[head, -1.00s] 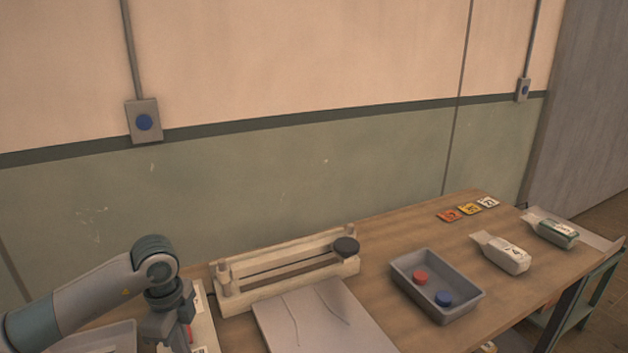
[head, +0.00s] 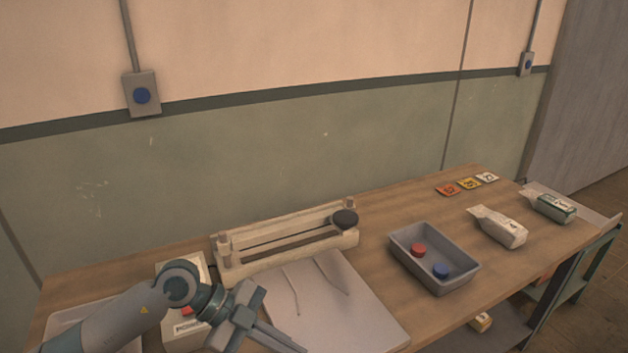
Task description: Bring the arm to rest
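My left arm comes in from the lower left over the wooden table (head: 390,215). My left gripper (head: 285,345) points down and to the right, beside the front left part of the grey sheet (head: 350,315). Its fingers show near the bottom edge, and I cannot tell whether they are apart or closed. I see nothing clearly held in it. My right gripper is not in view.
A pale sealer-like frame with a black knob (head: 345,219) stands behind the sheet. A grey tray (head: 462,285) holds a red disc (head: 418,250) and a blue disc (head: 441,271). Two packets (head: 502,229) (head: 553,207) and several number cards (head: 468,183) lie at right.

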